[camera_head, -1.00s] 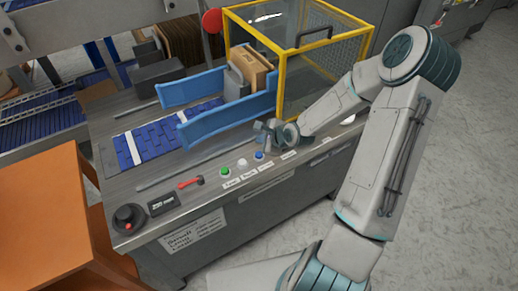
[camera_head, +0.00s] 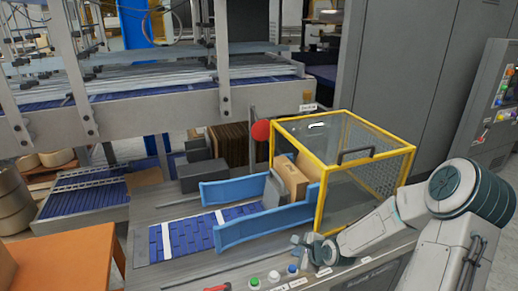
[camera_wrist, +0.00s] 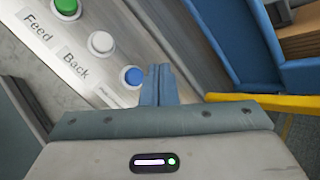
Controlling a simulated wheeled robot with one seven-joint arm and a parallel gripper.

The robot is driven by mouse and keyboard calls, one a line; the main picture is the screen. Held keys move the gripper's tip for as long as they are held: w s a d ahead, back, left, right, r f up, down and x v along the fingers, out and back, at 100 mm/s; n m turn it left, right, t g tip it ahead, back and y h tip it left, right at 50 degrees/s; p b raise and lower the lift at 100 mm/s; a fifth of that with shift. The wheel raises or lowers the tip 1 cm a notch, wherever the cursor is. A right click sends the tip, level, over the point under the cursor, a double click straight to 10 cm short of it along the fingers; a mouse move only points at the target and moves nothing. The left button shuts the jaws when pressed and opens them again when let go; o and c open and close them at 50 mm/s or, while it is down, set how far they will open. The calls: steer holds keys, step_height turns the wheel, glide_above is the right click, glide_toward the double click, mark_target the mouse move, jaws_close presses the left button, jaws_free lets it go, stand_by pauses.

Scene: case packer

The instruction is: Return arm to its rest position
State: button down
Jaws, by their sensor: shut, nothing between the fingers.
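My gripper (camera_head: 298,246) is in front of the yellow-framed guard cage, low over the front strip of the machine, with my arm reaching in from the right. In the wrist view my gripper (camera_wrist: 158,72) has its two blue-grey fingers together, with nothing between them. The fingertips show beside a blue button (camera_wrist: 132,76). A white button (camera_wrist: 102,42) and a green button (camera_wrist: 66,8) lie further up and left, with labels reading "Feed" and "Back". I cannot tell whether the fingers touch the panel.
The yellow guard cage (camera_head: 322,192) stands just behind my gripper. Blue guide walls (camera_head: 262,226) flank the blue conveyor (camera_head: 188,236), with a cardboard box (camera_head: 291,178) at their far end. An orange table (camera_head: 70,262) is at left. A grey cabinet with buttons (camera_head: 486,105) stands at right.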

steer(key=s+r+n+g+h, duration=0.4)
steer(key=s+r+n, duration=1.6)
steer(key=s, duration=0.7)
steer(key=shift+a+r+n+g, duration=0.3)
steer(key=shift+a+r+n, duration=0.15)
steer(key=shift+r, duration=1.2)
stand_by(0.8)
